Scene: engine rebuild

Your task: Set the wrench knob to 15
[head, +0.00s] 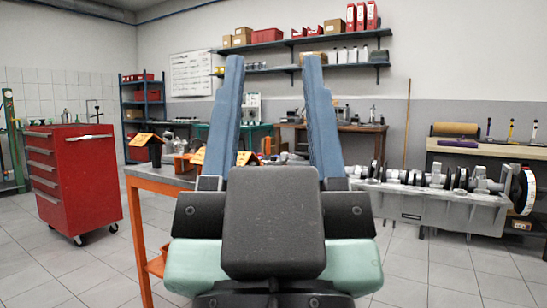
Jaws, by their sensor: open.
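My gripper (273,60) is in the middle of the head view, with its two long blue fingers raised and spread wide apart. Nothing is between the fingers. I cannot make out a wrench with a setting knob for certain.
The orange-legged bench (143,178) stands left of centre, with orange-topped items on it. A grey engine block (440,205) with a crankshaft stands at the right, before a wooden bench (490,150). Shelves and another bench line the back wall. Tiled floor is clear at left and lower right.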

